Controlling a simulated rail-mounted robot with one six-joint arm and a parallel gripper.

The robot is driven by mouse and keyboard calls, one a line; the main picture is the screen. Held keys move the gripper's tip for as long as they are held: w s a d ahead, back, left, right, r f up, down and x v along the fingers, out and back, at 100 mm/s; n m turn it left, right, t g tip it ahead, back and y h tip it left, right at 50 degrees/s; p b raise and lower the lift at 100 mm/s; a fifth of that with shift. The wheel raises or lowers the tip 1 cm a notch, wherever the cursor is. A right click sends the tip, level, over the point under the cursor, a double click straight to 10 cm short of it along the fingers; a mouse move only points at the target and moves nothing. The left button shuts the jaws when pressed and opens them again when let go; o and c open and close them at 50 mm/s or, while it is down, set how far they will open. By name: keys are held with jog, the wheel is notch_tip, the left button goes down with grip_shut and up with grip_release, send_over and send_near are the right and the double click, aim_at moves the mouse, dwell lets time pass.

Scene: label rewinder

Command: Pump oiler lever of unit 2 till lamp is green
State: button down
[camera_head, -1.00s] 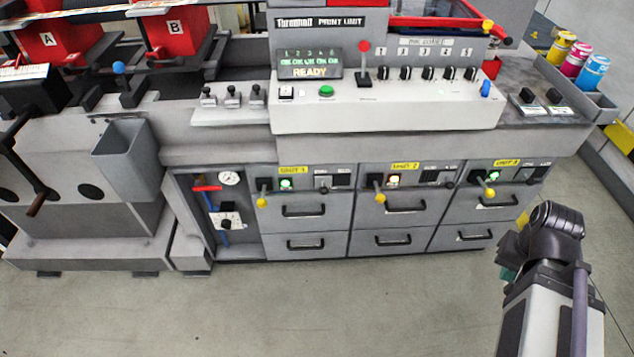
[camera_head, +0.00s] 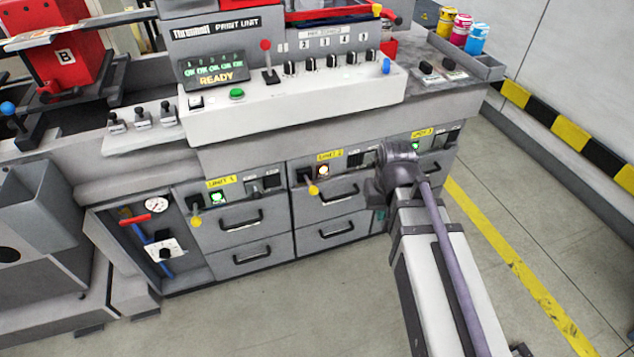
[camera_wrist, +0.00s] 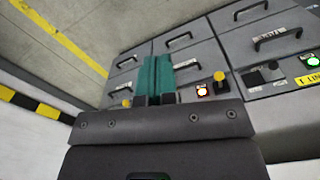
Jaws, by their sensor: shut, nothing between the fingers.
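The unit 2 oiler lever (camera_head: 313,188) has a yellow knob that hangs low on its panel, left of the unit 2 lamp (camera_head: 323,170). The lamp glows whitish-orange, not green. In the wrist view, which is upside down, the yellow knob (camera_wrist: 219,77) is right of the lamp (camera_wrist: 202,90), which glows reddish-white. My gripper (camera_wrist: 156,78) has its teal fingers shut together and empty. In that picture it lies left of the unit 2 knob, apart from it. In the head view, my wrist hides most of the fingers and part of the unit 3 front.
The unit 1 lamp (camera_head: 217,197) and unit 3 lamp (camera_head: 415,146) are green. The unit 1 knob (camera_head: 196,222) and drawer handles (camera_head: 241,220) stick out from the front. Open floor (camera_head: 300,310) lies before the cabinets.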

aim_at(313, 187)
jog(key=w+a+f+n+t+y+b, duration=0.1)
jog(key=w+a+f+n+t+b, duration=0.1)
jog(key=w+a, duration=1.5)
jog(key=w+f+n+t, duration=0.1)
jog(key=w, duration=0.2)
jog(key=shift+w+a+b, duration=0.3)
jog(key=shift+a, duration=0.1)
jog(key=shift+f, duration=0.25)
jog(key=b+x, duration=0.9)
jog(key=s+b+x, duration=0.1)
jog(key=b+x, duration=0.3)
jog(key=shift+d+f+b, duration=0.15)
jog(key=shift+f+b, duration=0.25)
jog(key=shift+f, duration=0.2)
jog(key=shift+r, duration=0.1)
